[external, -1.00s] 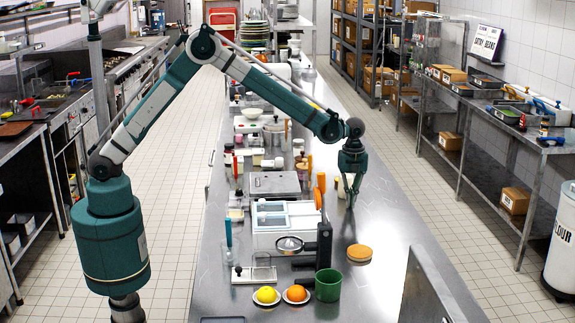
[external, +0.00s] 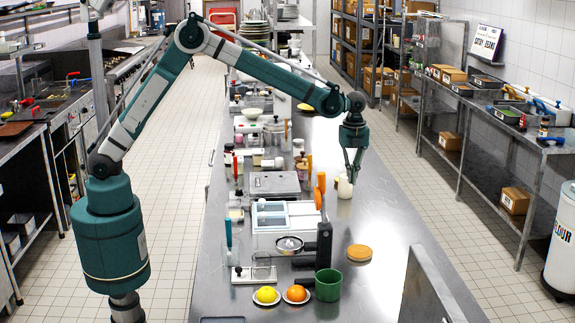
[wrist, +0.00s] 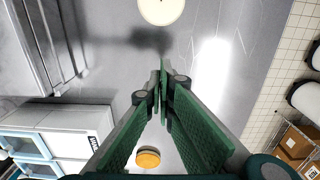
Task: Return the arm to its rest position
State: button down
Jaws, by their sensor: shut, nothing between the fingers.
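My gripper (external: 352,180) hangs from my arm over the right part of the steel counter, pointing down. Its green fingers also show in the wrist view (wrist: 162,75), where their tips are together with nothing between them. A small cream-white round item (external: 344,188) stands on the counter just behind and below the fingertips. It looks like a pale disc in the wrist view (wrist: 160,8), apart from the fingers.

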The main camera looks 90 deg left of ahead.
jog(key=shift+r, duration=0.1)
jog(key=s+d+r+n+t+b, duration=0.15)
jog(key=s+r+n, duration=0.25)
jog(key=s+r, duration=0.7)
jog(key=s+r+n+t, duration=0.2)
jog(key=s+r+n, duration=0.4)
jog(key=s, duration=0.9)
jog(key=s+f+n+t, duration=0.2)
jog(key=s+n, duration=0.2)
jog(key=s, duration=1)
jog(key=s+d+f+n+t, duration=0.1)
jog(key=s+n, duration=0.3)
jog(key=s, duration=1)
jog(key=shift+f+t+b, duration=0.35)
jog(key=shift+f+b, duration=0.1)
jog(key=shift+f, duration=0.45)
jog(key=shift+s+d, duration=0.1)
dwell(1.5)
